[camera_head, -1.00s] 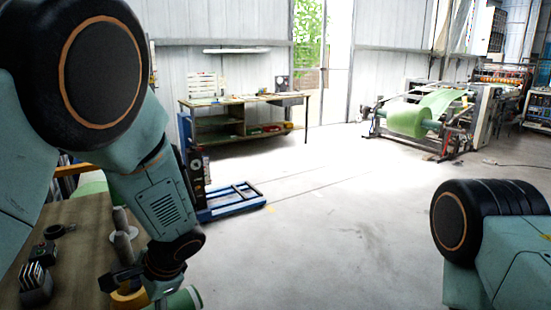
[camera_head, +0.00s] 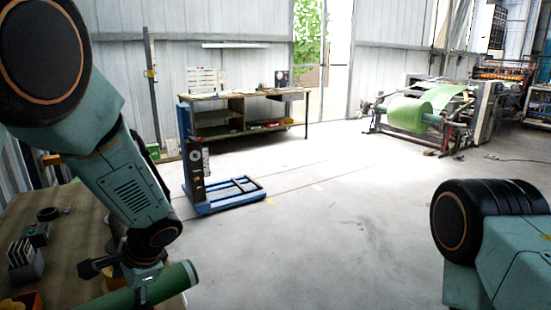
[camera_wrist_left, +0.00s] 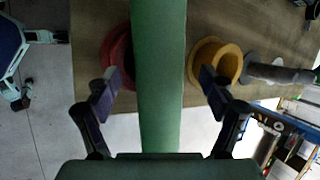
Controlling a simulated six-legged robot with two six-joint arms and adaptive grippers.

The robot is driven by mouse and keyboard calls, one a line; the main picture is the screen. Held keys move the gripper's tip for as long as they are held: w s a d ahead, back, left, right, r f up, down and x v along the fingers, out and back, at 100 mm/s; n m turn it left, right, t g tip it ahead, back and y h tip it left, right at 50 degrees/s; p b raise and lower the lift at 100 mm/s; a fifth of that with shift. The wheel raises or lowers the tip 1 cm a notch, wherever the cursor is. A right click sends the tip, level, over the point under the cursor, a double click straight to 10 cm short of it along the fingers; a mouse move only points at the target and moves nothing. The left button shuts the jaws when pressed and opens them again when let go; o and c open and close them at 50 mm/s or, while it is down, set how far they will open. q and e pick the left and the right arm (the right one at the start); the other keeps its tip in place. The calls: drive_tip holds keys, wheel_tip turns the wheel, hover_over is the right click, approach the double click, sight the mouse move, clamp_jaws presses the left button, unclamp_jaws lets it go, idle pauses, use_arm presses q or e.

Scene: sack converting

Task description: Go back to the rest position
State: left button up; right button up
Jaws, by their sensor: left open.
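My left gripper (camera_wrist_left: 160,90) is open, its dark fingers standing apart on either side of a green tube (camera_wrist_left: 160,70). Gaps show between the tube and both fingers. In the head view the tube (camera_head: 172,282) lies at the bottom left, just below my left wrist, with its right end free. What bears it is hidden. My right gripper is out of view.
A brown table (camera_head: 72,225) at lower left carries a slotted grey block (camera_head: 25,262). The wrist view shows a red ring (camera_wrist_left: 115,50), a yellow ring (camera_wrist_left: 235,55) and a grey cylinder (camera_wrist_left: 280,72). A blue stand (camera_head: 228,200) is beyond. The middle floor is clear.

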use_arm(q)
drive_tip(key=shift+b+x, duration=0.9)
drive_tip(key=shift+x, duration=0.35)
wheel_tip(320, 180, up, 11)
drive_tip(key=p, duration=0.3)
drive_tip(key=shift+d+f, duration=0.15)
drive_tip(key=shift+s+n+g, duration=0.3)
drive_tip(key=shift+n, duration=0.3)
